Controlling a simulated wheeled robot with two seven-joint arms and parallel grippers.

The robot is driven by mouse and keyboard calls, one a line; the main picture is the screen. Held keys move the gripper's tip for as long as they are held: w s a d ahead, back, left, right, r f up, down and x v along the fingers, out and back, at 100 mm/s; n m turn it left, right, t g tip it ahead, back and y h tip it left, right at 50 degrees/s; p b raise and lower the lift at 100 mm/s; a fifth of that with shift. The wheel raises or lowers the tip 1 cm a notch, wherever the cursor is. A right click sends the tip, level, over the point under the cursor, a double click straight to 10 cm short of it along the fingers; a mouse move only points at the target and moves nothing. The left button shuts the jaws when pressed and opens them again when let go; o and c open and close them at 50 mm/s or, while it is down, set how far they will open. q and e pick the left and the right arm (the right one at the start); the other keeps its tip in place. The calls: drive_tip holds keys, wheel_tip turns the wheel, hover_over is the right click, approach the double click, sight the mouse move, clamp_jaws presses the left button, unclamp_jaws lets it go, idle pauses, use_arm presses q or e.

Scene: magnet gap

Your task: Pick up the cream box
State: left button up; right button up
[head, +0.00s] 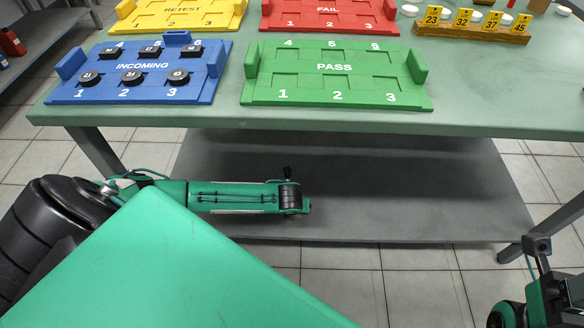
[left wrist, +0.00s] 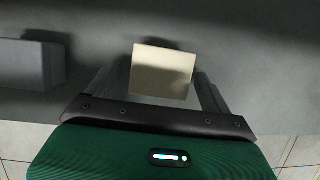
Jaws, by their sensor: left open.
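The cream box (left wrist: 160,72) shows in the left wrist view as a pale block in front of a dark grey surface. My left gripper (left wrist: 165,82) is open, with one finger to each side of the box. The box appears to be between the fingers, but I cannot tell whether either touches it. In the head view the box is not visible, and my left arm reaches rightward below the tabletop, its fingers hidden. Part of my right arm shows at the lower right; its fingers are out of frame.
A grey block (left wrist: 30,65) is left of the box in the wrist view. The green table (head: 480,105) carries blue (head: 135,95), green (head: 335,98), yellow (head: 180,18) and red (head: 330,25) trays. A grey lower shelf (head: 420,190) lies beneath, with clear room at right.

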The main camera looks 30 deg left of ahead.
use_arm(q)
drive_tip(key=shift+c, duration=0.2)
drive_tip(key=c, duration=1)
